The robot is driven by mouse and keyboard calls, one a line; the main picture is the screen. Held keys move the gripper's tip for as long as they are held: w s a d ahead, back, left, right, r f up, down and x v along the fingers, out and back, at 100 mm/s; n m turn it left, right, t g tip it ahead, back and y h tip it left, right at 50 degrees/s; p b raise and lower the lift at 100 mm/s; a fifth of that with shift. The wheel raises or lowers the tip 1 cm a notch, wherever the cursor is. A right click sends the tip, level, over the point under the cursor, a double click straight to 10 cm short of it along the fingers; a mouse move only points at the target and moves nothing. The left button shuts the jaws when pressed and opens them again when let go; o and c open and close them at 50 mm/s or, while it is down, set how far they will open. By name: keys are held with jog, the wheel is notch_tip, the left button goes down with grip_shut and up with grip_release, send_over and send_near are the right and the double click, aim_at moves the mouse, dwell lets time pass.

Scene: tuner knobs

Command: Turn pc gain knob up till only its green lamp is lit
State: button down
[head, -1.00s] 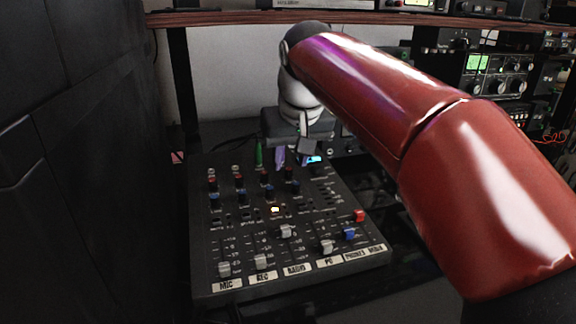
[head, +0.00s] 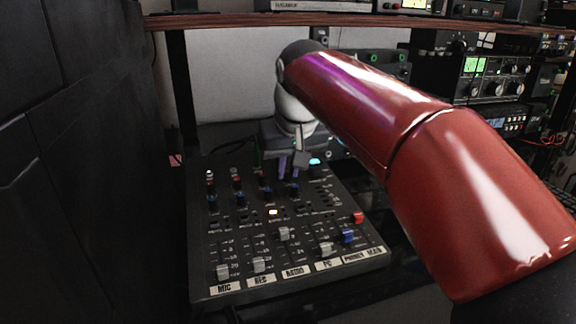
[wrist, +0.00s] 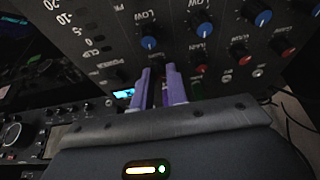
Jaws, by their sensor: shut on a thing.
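My gripper (head: 289,174) has purple fingers, which also show in the wrist view (wrist: 160,95). They point down at the upper end of the black mixer (head: 236,268), above the column labelled PC. They are shut on a small knob there, apparently the pc gain knob, which they mostly hide. A blue knob marked LOW (wrist: 149,43) stands next to the fingers in the same column. No lit lamp can be made out in the PC column from here.
Neighbouring knobs with red (wrist: 228,75) and blue (wrist: 201,27) caps stand close to the fingers. A wooden shelf edge (head: 220,19) runs above, and a dark cabinet (head: 75,200) stands at left.

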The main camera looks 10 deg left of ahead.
aim_at(282, 191)
jog(key=shift+m, duration=0.3)
jog(key=m+h+p, duration=0.1)
jog(key=m+p, duration=0.1)
jog(key=m, duration=0.2)
jog(key=shift+r+p, duration=0.15)
jog(key=shift+p, duration=0.2)
jog(key=shift+a+m+h+p, duration=0.1)
jog(key=shift+m+h+p, duration=0.65)
jog(key=shift+m, duration=1.35)
jog(key=c, duration=1.4)
grip_release()
jog(key=v, duration=0.7)
jog(key=shift+s+r, duration=0.2)
jog(key=shift+s, duration=0.1)
